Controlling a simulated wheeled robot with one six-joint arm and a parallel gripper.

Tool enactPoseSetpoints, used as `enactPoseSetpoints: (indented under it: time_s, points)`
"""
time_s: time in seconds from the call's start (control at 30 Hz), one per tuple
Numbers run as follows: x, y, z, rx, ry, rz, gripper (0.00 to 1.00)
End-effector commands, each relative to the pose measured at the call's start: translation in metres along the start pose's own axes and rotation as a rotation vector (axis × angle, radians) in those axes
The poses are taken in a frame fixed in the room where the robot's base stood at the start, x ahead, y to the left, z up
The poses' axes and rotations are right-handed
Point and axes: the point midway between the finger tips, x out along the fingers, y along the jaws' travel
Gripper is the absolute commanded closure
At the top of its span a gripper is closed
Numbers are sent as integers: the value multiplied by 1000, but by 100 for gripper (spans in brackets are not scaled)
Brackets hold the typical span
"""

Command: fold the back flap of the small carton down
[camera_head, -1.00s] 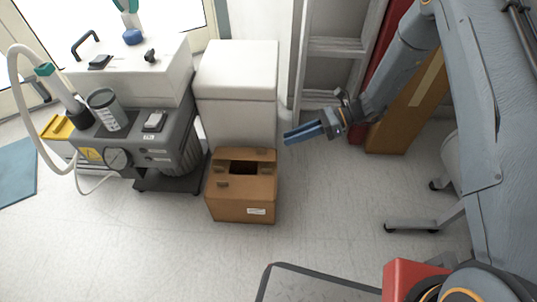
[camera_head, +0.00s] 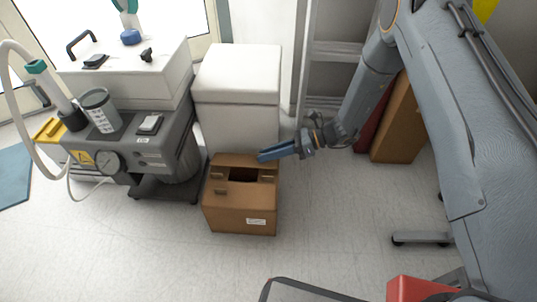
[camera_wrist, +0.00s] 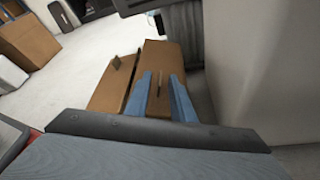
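The small brown carton (camera_head: 240,213) stands on the floor with a white label on its front. Its top shows a dark opening, with the back flap (camera_head: 236,160) along the rear edge; I cannot tell the flap's exact angle. My gripper (camera_head: 260,157) is at the carton's back right corner, with its blue fingers pointing left just above the rear edge. In the wrist view, brown cardboard of the carton (camera_wrist: 109,87) shows beyond and between the spread fingers (camera_wrist: 160,78). The gripper looks open and holds nothing; I cannot tell whether it touches the flap.
A white box-shaped cabinet (camera_head: 237,90) stands close behind the carton. A grey compressor unit (camera_head: 150,150) is at the left. A taller brown box (camera_head: 401,125) leans at the right near a grey rack (camera_head: 333,75).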

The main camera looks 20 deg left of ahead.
Motion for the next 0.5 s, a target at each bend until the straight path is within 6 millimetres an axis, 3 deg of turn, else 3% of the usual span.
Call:
enactPoseSetpoints:
  time_s: [0.17, 0.3, 0.5]
  points:
    - [0, 0, 0, 0, 0, 0, 78]
    - [0, 0, 0, 0, 0, 0, 100]
    - [0, 0, 0, 0, 0, 0, 100]
